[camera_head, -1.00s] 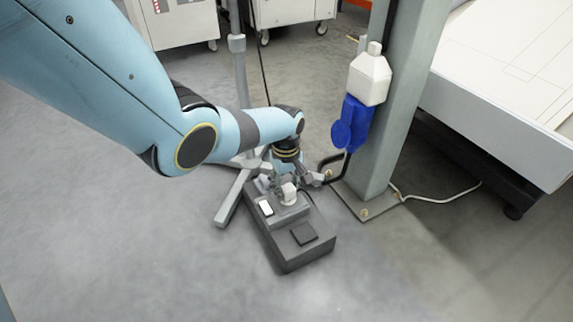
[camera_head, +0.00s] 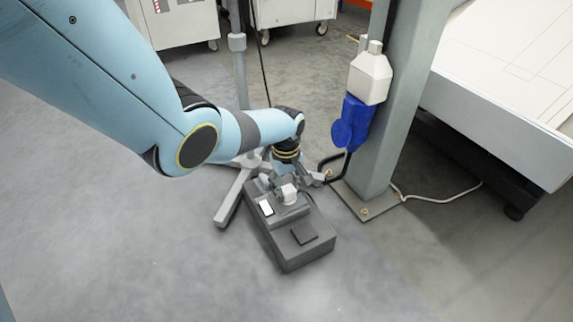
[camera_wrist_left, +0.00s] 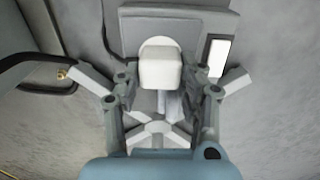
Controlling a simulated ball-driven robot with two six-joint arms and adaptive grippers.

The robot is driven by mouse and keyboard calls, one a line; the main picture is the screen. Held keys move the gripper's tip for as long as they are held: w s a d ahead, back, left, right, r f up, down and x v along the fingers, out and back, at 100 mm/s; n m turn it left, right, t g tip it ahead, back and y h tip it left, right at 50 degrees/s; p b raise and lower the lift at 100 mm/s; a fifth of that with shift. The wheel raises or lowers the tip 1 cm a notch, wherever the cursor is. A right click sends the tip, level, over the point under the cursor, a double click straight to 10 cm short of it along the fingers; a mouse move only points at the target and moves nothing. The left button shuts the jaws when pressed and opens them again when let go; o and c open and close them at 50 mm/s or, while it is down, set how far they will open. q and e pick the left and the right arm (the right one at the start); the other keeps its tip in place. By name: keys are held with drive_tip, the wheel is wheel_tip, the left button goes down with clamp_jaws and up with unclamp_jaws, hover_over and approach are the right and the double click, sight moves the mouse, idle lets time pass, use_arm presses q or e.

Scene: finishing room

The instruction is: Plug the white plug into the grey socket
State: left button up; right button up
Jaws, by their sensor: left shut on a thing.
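The white plug (camera_head: 289,194) is at the raised part of the dark grey socket box (camera_head: 285,258), which lies on the floor. In the left wrist view the plug (camera_wrist_left: 161,70) is in front of a pale round face on the grey socket (camera_wrist_left: 195,22). I cannot tell whether it is fully seated or only close to that face. My left gripper (camera_head: 284,184) is shut on the plug; its fingers (camera_wrist_left: 160,85) lie on both sides of it in the wrist view. My right gripper is not in view.
A white rocker switch (camera_head: 266,208) and a dark square pad (camera_head: 303,233) are on the box. A grey stand's foot (camera_head: 234,196) is at the left. The front floor is clear.

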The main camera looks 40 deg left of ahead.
use_arm(q)
drive_tip(key=shift+c, duration=0.7)
drive_tip(key=o, duration=0.8)
drive_tip(key=shift+o, duration=0.5)
drive_tip(key=o, duration=0.5)
drive_tip(key=shift+r, duration=0.1)
drive_tip(key=shift+r+p, duration=2.95)
drive_tip(key=shift+r, duration=0.5)
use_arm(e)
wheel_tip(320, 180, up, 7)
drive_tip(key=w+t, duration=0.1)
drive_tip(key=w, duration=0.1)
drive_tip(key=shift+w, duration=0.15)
